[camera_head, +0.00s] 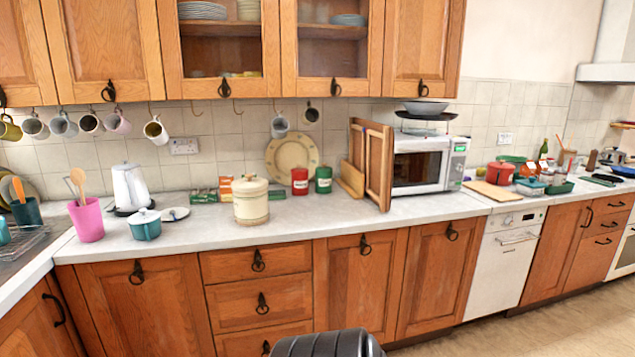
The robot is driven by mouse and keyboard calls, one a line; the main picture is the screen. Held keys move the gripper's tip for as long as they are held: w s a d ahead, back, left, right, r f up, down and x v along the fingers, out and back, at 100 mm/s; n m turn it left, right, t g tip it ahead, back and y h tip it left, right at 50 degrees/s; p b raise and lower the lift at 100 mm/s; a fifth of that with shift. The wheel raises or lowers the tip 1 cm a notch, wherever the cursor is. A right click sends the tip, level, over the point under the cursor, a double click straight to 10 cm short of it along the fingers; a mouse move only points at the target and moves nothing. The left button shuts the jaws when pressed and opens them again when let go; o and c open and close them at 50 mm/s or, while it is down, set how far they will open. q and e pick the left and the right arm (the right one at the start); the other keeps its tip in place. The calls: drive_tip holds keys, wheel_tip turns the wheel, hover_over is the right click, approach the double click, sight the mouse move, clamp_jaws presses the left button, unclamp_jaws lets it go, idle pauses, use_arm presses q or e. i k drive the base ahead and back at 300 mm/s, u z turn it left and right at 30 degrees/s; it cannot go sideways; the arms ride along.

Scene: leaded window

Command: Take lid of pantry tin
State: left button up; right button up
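A cream tin (251,208) stands upright on the worktop, left of the middle of the view. It looks like the pantry tin. Its cream lid (250,186), with a small knob on top, sits on it. A red canister (300,181) and a green canister (323,180) stand close together behind it to the right. Neither of my grippers is in view, and nothing touches the tin.
A teal pot (145,228), a white kettle (130,188) and a pink utensil cup (87,221) stand left of the tin. A wooden panel (379,165) and a microwave (425,165) stand to the right. The worktop (300,213) right of the tin is clear. Mugs hang above.

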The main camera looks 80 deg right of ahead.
sight(249, 184)
drive_tip(key=z, duration=1.9)
drive_tip(key=i, duration=0.45)
drive_tip(key=u, duration=0.85)
drive_tip(key=i, duration=1.7)
drive_tip(key=z, duration=0.65)
